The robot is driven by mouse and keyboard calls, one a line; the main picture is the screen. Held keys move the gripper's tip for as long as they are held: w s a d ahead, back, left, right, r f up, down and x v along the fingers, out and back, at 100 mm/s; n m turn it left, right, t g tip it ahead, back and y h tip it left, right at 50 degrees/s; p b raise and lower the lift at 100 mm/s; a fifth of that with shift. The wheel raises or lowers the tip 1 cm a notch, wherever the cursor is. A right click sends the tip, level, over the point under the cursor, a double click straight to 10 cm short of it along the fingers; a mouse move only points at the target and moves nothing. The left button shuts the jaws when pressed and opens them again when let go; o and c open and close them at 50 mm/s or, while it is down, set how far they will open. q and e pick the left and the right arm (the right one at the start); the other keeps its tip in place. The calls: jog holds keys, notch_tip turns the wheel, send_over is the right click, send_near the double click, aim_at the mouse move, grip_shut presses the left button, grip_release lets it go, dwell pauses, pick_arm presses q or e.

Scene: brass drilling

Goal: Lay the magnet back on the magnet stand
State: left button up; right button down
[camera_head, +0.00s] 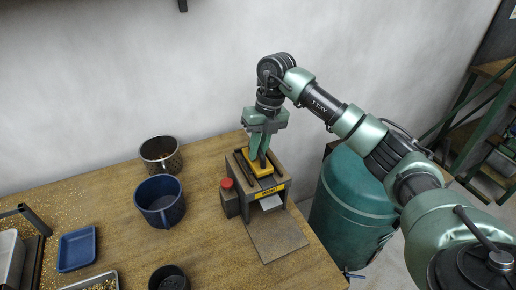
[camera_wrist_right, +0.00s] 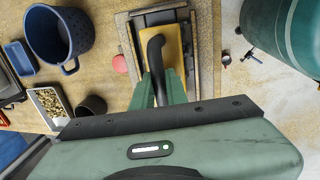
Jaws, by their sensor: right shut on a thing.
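The magnet (camera_head: 259,164) is a yellow block with a black curved handle. It also shows in the wrist view (camera_wrist_right: 172,47), with the handle between my fingers. My right gripper (camera_head: 262,150) is shut on the handle from above. The magnet is at the top of a dark box-shaped stand (camera_head: 270,202) with a yellow label on its front. In the wrist view the stand's rim (camera_wrist_right: 126,42) frames the magnet. I cannot tell whether the magnet touches the stand or hangs just above it. My left gripper is not in view.
A red knob (camera_head: 227,183) sits at the stand's left side, and a flat plate (camera_head: 278,236) lies in front. Left are a blue perforated pot (camera_head: 160,203), a metal pot (camera_head: 160,155), a blue tray (camera_head: 77,249) and a dark cup (camera_head: 168,278). A green tank (camera_head: 350,205) stands right.

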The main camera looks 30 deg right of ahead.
jog(key=shift+f, duration=0.1)
jog(key=c, duration=1.4)
grip_release()
jog(key=shift+r, duration=0.4)
jog(key=b+v, duration=0.3)
jog(key=v, duration=0.8)
jog(key=shift+r, duration=0.25)
